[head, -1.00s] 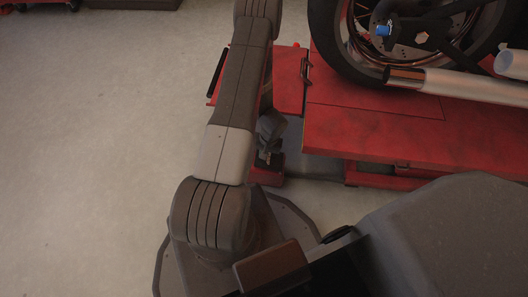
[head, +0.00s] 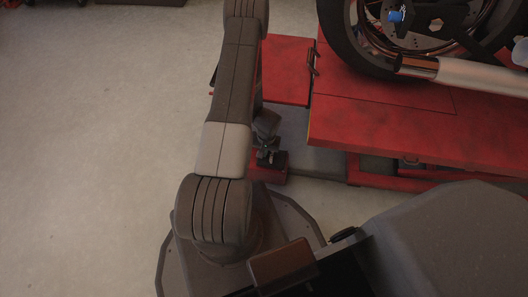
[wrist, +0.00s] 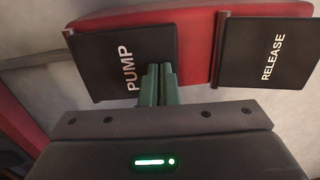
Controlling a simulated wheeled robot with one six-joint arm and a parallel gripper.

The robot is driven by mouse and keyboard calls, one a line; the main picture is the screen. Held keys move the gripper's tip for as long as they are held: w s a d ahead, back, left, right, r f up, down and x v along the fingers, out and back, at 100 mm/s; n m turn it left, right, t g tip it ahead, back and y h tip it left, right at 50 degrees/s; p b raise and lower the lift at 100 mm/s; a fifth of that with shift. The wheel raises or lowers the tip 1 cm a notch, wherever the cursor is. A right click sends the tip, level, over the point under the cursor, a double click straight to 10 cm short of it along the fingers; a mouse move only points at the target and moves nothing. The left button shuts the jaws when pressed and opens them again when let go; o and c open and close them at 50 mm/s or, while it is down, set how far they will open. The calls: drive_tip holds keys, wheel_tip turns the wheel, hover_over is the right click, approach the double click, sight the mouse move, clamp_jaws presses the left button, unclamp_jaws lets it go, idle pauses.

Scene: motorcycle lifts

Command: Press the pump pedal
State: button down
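The black pump pedal (wrist: 122,62), marked PUMP, is at the upper left of the wrist view on a red base (wrist: 197,35). The black release pedal (wrist: 266,52), marked RELEASE, is to its right. My gripper (wrist: 158,72) has its two green fingers together with nothing visible between them. Its tips overlap the right part of the pump pedal, beside the lettering; I cannot tell whether they touch it. In the head view my gripper (head: 267,152) is low above the red pedal base (head: 272,175), and my arm hides part of that area.
The red motorcycle lift (head: 390,115) stands close on the right, with a motorcycle wheel (head: 345,40) and silver exhaust (head: 470,74) above it. A red ramp plate (head: 287,70) lies beyond the gripper. Bare floor (head: 90,150) is open on the left.

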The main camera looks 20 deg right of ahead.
wheel_tip(320, 180, up, 14)
drive_tip(key=p, duration=0.4)
drive_tip(key=shift+d+f, duration=0.15)
drive_tip(key=shift+f, duration=0.1)
drive_tip(key=shift+s, duration=0.1)
drive_tip(key=r+t+y, duration=0.1)
drive_tip(key=r+y, duration=0.1)
hover_over(278, 158)
drive_tip(key=shift+s+f, duration=0.1)
drive_tip(key=shift+f, duration=0.15)
idle(0.3)
drive_tip(key=b+x, duration=0.4)
drive_tip(key=x, duration=1)
